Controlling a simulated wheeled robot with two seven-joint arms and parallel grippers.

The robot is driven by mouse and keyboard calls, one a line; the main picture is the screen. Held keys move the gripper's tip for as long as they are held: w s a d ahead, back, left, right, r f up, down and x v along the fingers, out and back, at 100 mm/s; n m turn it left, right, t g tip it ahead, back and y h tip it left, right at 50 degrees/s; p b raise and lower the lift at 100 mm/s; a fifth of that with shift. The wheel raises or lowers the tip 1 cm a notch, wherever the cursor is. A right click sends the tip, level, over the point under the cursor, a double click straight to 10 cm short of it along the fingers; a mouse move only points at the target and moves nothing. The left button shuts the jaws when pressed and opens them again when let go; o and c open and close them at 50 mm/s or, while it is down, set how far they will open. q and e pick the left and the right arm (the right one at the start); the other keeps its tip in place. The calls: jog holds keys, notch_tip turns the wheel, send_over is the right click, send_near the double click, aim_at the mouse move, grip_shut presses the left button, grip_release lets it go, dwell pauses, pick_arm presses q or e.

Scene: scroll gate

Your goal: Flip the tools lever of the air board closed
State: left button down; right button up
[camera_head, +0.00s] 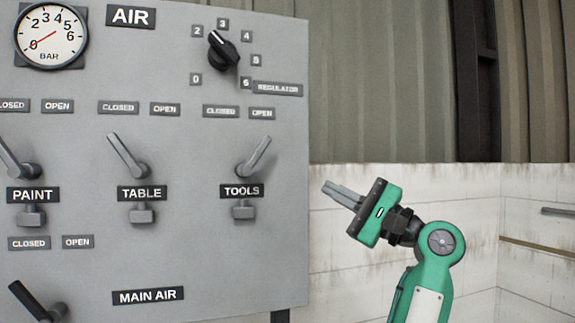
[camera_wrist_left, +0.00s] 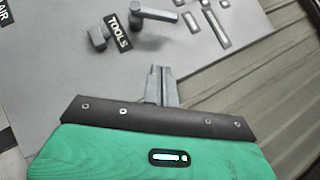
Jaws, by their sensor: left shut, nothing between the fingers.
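The grey air board (camera_head: 190,260) fills the left of the head view. Its tools lever (camera_head: 257,157) tilts up and to the right, toward the OPEN label (camera_head: 262,114) and away from the CLOSED label (camera_head: 221,111). The TOOLS plate (camera_head: 242,191) is just below it. My left gripper (camera_head: 327,188) is right of the board's edge in the head view, shut and empty, fingers pointing left. In the left wrist view the shut fingers (camera_wrist_left: 160,72) point toward the board, apart from the tools lever (camera_wrist_left: 155,14) and TOOLS plate (camera_wrist_left: 118,33). My right gripper is not in view.
The table lever (camera_head: 125,153) and paint lever (camera_head: 14,158) tilt up-left. A black main air lever (camera_head: 27,299), a regulator knob (camera_head: 224,50) and a pressure gauge (camera_head: 49,36) are also on the board. A white block wall (camera_head: 470,200) stands behind my left arm.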

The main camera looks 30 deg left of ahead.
aim_at(256, 155)
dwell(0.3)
